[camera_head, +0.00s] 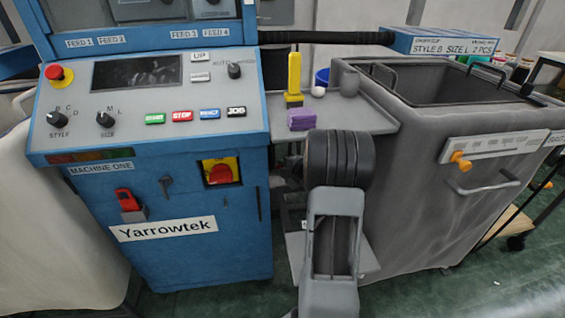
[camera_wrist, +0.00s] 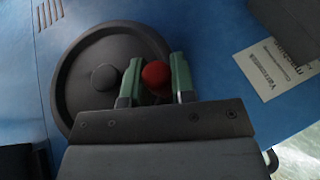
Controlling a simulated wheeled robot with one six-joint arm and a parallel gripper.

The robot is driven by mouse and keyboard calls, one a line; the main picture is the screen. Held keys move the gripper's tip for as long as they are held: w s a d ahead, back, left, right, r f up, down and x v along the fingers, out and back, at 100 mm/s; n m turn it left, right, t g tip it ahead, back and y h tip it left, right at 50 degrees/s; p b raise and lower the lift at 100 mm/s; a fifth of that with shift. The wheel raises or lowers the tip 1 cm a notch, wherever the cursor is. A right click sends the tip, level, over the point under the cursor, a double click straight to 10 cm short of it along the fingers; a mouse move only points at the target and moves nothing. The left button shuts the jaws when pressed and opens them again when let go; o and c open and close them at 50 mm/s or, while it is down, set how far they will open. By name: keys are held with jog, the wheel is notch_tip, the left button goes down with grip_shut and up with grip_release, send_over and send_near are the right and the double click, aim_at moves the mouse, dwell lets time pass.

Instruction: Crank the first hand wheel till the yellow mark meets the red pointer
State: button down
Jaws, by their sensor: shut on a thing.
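In the wrist view, a black round hand wheel (camera_wrist: 75,62) with a dark hub (camera_wrist: 104,78) sits on a blue machine panel. Its red knob (camera_wrist: 156,75), right of the hub, is between the green fingers of my gripper (camera_wrist: 158,68), which is shut on it. The gripper covers the lower right of the wheel. I see no yellow mark or red pointer on it in this view. In the head view, my arm hides the gripper, and I cannot make out the wheel there.
The blue Yarrowtek machine (camera_head: 195,265) stands at left, its control panel carrying buttons and knobs. A grey shelf (camera_head: 370,118) holds a yellow object (camera_head: 294,75) and a purple block (camera_head: 302,120). A large grey bin (camera_head: 425,200) stands close to my arm at right.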

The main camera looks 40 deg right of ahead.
notch_tip(320, 180, up, 7)
jog(key=s+a+p, duration=0.1)
jog(key=s+p, duration=0.1)
jog(key=shift+s, duration=0.3)
dwell(0.5)
dwell(0.3)
jog(key=c, duration=1)
grip_release()
jog(key=shift+a+f, duration=0.1)
jog(key=shift+f, duration=0.05)
jog(key=shift+o, duration=0.2)
